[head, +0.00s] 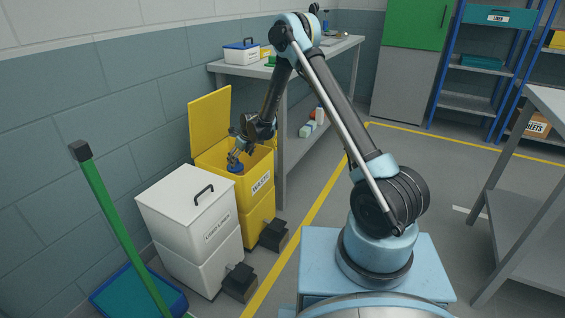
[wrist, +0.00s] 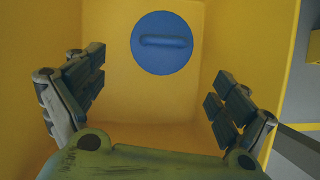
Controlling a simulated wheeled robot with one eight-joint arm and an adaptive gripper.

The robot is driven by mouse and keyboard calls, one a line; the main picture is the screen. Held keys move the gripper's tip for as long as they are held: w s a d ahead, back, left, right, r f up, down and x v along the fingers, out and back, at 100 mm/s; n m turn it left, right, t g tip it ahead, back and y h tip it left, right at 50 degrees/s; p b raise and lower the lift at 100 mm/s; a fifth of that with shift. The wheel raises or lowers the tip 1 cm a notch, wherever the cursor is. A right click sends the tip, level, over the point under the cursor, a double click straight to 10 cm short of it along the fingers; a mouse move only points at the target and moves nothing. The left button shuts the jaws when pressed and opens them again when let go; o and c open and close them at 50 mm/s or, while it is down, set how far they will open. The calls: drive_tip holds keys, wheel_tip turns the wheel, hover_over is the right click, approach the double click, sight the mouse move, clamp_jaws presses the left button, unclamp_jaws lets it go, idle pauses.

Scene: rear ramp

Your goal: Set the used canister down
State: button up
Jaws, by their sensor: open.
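The used canister (wrist: 161,43) shows in the wrist view as a round blue top with a raised bar handle, inside the yellow bin. Its sides are hidden, so I cannot tell what its base rests on. In the head view its blue top (head: 235,168) shows inside the yellow waste bin (head: 259,203), whose yellow lid (head: 210,121) stands open. My gripper (head: 238,152) is over the bin's opening. In the wrist view my gripper (wrist: 160,88) has its fingers spread wide, with nothing between them; the canister is beyond them, apart from both fingers.
A closed white bin (head: 187,206) with a black handle stands in front of the yellow bin. Black pedals (head: 272,235) jut out from both. A green pole (head: 118,225) leans at the left. A grey bench (head: 293,66) stands behind.

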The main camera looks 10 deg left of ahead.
drive_tip(key=s+d+r+n+h, duration=0.1)
drive_tip(key=s+d+r+n, duration=0.3)
drive_tip(key=d+r, duration=0.55)
drive_tip(key=s+d+r+n, duration=0.3)
drive_tip(key=d+r, duration=0.6)
drive_tip(key=d, duration=0.2)
drive_tip(key=s+d+r+n+h, duration=0.1)
drive_tip(key=s+d+r+n, duration=0.3)
drive_tip(key=d+r, duration=0.65)
drive_tip(key=s+d+n+h, duration=0.1)
drive_tip(key=s+d+n, duration=0.4)
drive_tip(key=s+d, duration=0.5)
drive_tip(key=s+d+n, duration=0.4)
drive_tip(key=s+d, duration=0.4)
drive_tip(key=s, duration=0.5)
drive_tip(key=s+d+f+n, duration=0.3)
drive_tip(key=s+f+n, duration=0.1)
drive_tip(key=s, duration=0.5)
drive_tip(key=shift+s+d+h, duration=0.2)
drive_tip(key=shift+h, duration=0.2)
